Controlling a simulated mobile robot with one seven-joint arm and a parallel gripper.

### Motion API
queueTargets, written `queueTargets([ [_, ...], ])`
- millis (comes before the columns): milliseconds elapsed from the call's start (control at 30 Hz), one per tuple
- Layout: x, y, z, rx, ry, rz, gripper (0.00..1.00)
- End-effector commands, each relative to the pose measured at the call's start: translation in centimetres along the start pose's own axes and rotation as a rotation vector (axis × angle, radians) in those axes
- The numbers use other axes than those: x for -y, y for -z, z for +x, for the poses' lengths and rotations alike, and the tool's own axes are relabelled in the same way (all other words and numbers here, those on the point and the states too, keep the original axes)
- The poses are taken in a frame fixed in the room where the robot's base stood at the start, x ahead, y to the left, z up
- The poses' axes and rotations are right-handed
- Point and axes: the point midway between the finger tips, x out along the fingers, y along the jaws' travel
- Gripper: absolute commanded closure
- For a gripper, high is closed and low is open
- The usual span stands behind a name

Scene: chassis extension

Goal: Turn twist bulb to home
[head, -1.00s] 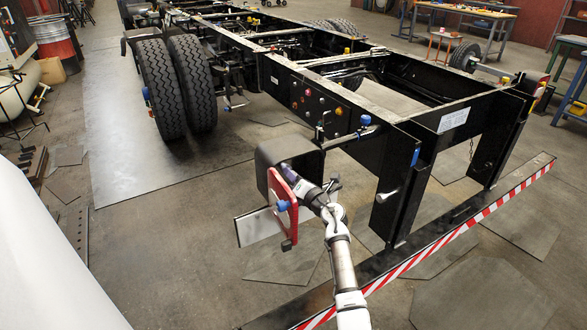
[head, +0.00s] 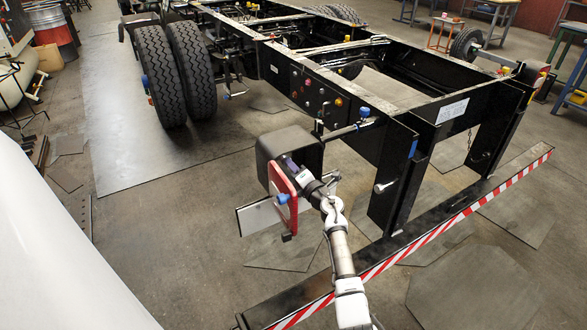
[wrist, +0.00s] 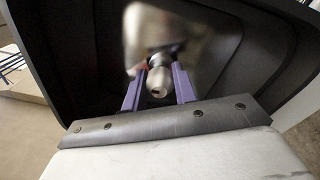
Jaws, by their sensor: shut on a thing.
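The twist bulb (wrist: 157,82), a small silvery metal cylinder with a dark slot in its end, sits in front of a shiny reflector plate (wrist: 205,40) inside a black lamp housing. My gripper (wrist: 160,70) has its two purple fingers on either side of the bulb, shut on it. In the head view my gripper (head: 294,165) reaches into the black housing (head: 284,143) from the right. The bulb is hidden there. A red-rimmed lamp panel (head: 276,180) with a blue knob (head: 282,199) stands on the housing's near side. I cannot tell the bulb's turn angle.
The black truck chassis (head: 440,110) runs behind the housing, joined by a short bar. A pale flap (head: 257,217) hangs left of the red panel. A beam with red-white tape (head: 440,225) lies at front right. Floor to the left is mostly clear.

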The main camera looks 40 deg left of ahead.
Motion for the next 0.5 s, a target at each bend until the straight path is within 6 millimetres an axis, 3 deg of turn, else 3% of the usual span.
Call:
queueTargets([
  [100, -0.03, 0.01, 0.01, 0.000, -0.001, 0.001, 0.95],
  [133, -0.03, 0.01, 0.01, 0.000, -0.001, 0.001, 0.71],
  [300, -0.03, 0.00, 0.01, 0.000, 0.000, 0.000, 0.51],
  [500, -0.02, 0.00, 0.00, 0.000, 0.000, 0.000, 0.51],
])
